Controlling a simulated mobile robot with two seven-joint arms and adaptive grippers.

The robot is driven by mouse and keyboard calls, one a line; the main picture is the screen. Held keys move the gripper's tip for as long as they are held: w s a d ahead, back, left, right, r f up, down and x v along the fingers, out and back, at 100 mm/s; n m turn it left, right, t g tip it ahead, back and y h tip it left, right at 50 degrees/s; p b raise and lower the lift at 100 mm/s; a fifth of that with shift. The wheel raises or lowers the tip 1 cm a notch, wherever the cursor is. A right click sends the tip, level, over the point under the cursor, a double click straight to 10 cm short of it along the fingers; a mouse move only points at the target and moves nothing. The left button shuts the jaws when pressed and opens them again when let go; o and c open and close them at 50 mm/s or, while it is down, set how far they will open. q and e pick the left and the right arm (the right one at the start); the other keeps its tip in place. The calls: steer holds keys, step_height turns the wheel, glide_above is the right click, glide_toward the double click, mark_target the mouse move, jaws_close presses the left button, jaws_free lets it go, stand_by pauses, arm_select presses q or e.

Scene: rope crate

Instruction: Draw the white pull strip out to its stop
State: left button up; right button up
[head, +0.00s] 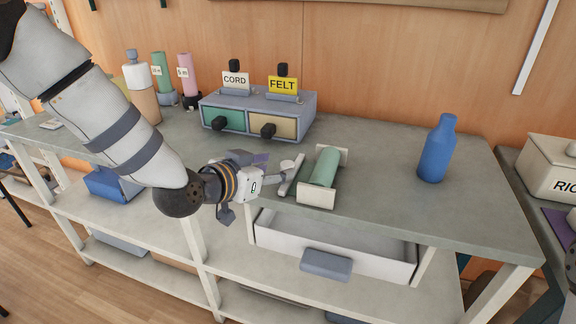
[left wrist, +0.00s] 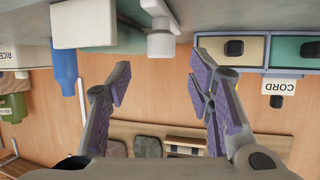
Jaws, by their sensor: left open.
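A green roller (head: 323,167) sits between two white end plates (head: 316,199) on the grey workbench. Beside its left side lies a narrow pale strip (head: 293,178) with a whitish round end piece (head: 287,165). I cannot tell for certain that this is the pull strip. My left gripper (head: 276,173) is close to it, from the left. In the left wrist view, which is upside down, a white knob-like piece (left wrist: 161,44) shows ahead of my open, empty fingers (left wrist: 160,82), apart from them. A white plate (left wrist: 84,23) shows beside it. My right gripper is not in view.
An open white drawer (head: 385,264) with a blue-grey handle (head: 326,264) juts out below the bench top. A blue bottle (head: 437,150) stands at right. A unit of small drawers (head: 311,107) labelled CORD and FELT stands behind. Bench between roller and bottle is clear.

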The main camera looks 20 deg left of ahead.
mark_target(285, 166)
arm_select(q)
steer(key=x, duration=0.2)
steer(key=b+x, duration=0.1)
steer(key=x, duration=0.2)
steer(key=shift+w+f, duration=0.2)
steer(key=shift+f, duration=0.25)
steer(key=shift+w+d, duration=0.15)
steer(key=shift+w, duration=0.35)
jaws_close()
